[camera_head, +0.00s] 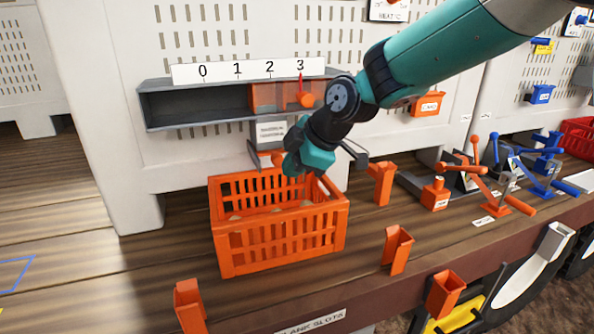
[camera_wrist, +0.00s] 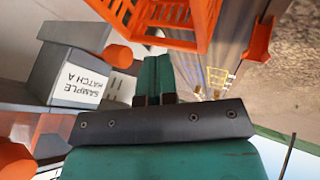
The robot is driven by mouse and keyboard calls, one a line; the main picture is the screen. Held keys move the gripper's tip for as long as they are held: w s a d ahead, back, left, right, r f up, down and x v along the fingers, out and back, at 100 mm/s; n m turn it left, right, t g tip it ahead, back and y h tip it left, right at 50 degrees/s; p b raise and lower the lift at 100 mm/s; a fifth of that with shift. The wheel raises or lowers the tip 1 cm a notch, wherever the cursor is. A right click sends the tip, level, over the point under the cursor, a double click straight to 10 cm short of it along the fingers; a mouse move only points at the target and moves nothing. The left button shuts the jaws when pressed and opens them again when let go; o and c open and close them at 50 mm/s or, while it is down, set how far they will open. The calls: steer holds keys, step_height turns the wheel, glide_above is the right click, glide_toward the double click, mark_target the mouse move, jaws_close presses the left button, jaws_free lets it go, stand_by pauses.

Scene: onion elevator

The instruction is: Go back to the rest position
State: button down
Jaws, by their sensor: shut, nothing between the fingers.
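My gripper (camera_wrist: 154,62) shows in the wrist view with its two teal fingers side by side, shut and empty. In the head view, the teal end of my arm (camera_head: 311,158) hangs over the back right part of the orange crate (camera_head: 282,250). The fingertips are hard to make out there. Low in the crate are some small pale things, partly hidden by its slatted walls. Part of the crate (camera_wrist: 185,47) also shows at the top of the wrist view, apart from the fingers.
Behind the crate is a grey slot shelf (camera_head: 195,107) with an orange slider, under a white 0-to-3 scale (camera_head: 220,72). Orange holders (camera_head: 397,250) and lever clamps (camera_head: 487,190) stand right.

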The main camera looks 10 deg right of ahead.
steer(key=b+v, duration=0.3)
steer(key=v, duration=0.6)
steer(key=s+f+m+g, duration=0.2)
steer(key=s+f+m, duration=0.3)
steer(key=s, duration=0.8)
steer(key=s+f+m+g+h+b, duration=0.1)
steer(key=s+f+m+g, duration=0.2)
steer(key=s, duration=1)
step_height(320, 180, down, 3)
steer(key=m, duration=0.3)
steer(key=shift+d, duration=0.15)
